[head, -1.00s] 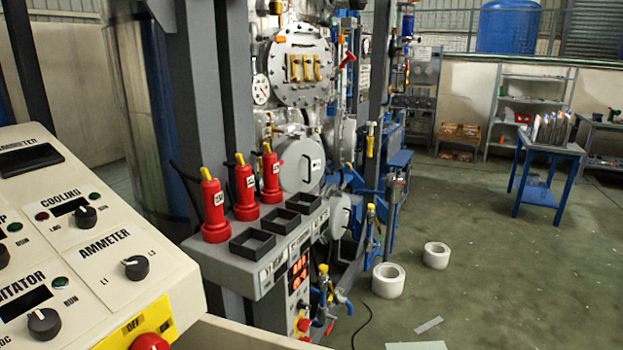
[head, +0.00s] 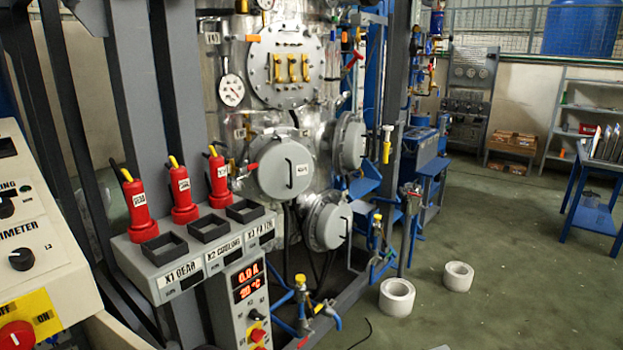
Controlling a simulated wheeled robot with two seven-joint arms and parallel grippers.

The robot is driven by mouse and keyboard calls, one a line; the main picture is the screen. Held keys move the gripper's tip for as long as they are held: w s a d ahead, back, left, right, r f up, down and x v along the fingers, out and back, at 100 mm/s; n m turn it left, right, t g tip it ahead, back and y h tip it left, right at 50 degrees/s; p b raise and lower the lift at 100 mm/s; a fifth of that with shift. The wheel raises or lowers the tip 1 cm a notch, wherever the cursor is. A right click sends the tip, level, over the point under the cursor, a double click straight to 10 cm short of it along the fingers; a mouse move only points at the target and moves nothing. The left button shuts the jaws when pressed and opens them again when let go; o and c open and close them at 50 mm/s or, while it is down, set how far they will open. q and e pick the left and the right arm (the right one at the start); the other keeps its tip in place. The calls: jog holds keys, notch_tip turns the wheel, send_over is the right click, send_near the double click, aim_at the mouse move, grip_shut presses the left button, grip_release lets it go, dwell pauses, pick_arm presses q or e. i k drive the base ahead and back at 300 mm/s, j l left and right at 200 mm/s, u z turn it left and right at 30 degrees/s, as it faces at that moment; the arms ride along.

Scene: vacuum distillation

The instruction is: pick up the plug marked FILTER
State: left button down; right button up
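Three red plugs with yellow-tipped tops and black cables stand upright in a row at the back of a grey ledge (head: 190,262): a left plug (head: 138,205), a middle plug (head: 182,196) and a right plug (head: 219,178). Each has a small white label, too small to read surely, so I cannot tell which is marked FILTER. In front of them are three empty black square holders: left (head: 165,250), middle (head: 208,229) and right (head: 245,211). Neither gripper is in view.
A grey box with a red display (head: 248,282) is below the ledge. The metal vessel (head: 285,125) rises behind. Two white rolls (head: 397,296) lie on open floor at the right.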

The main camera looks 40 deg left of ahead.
aim_at(217, 166)
jog(key=i+l, duration=0.2)
jog(key=i, duration=0.25)
jog(key=i+l, duration=0.25)
jog(key=i, duration=0.2)
jog(key=i+u, duration=0.2)
jog(key=u, duration=0.2)
jog(key=i+u, duration=0.25)
jog(key=u, duration=0.2)
jog(key=i+u, duration=0.25)
jog(key=u, duration=0.15)
jog(key=i+l+u, duration=0.2)
jog(key=u, duration=0.25)
